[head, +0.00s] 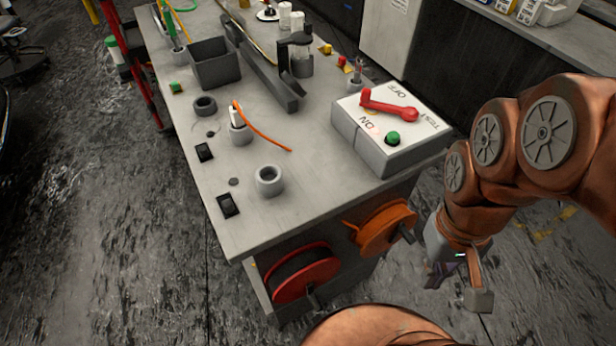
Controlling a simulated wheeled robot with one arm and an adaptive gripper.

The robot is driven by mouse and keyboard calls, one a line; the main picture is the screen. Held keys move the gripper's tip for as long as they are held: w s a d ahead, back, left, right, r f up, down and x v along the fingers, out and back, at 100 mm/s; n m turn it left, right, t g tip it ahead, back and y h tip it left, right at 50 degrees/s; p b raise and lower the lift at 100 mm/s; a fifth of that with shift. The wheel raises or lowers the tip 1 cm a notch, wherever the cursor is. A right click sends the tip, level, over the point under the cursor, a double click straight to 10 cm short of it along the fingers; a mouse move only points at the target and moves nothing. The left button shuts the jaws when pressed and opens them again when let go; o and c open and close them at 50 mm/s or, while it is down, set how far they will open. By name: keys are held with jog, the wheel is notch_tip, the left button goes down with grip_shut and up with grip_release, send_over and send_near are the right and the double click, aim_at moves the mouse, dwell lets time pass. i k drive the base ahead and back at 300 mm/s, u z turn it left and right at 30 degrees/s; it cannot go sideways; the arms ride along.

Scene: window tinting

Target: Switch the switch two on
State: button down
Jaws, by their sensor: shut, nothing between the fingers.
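Two black rocker switches sit on the grey workbench top (180,120) along its left side. The nearer switch (228,205) is close to the front left corner, and the farther switch (205,152) is behind it. I see no readable number on either, and their on or off positions are too small to tell. My gripper (460,284) hangs low at the right, beyond the bench's right side and well apart from both switches. It is shut and empty.
A grey box (354,137) with a red lever (388,105) and green button (392,138) stands on the bench's right side. A grey ring holder (269,180) and an orange cable (262,135) lie near the switches. Red (303,274) and orange (382,228) reels hang on the front.

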aim_at(203, 152)
jog(key=z, duration=0.35)
jog(key=k, duration=0.85)
jog(key=u, duration=0.6)
jog(key=i, duration=0.9)
jog(key=u, duration=0.25)
jog(key=k, duration=0.5)
jog(key=u, duration=0.95)
jog(key=i, duration=0.4)
jog(key=u, duration=0.1)
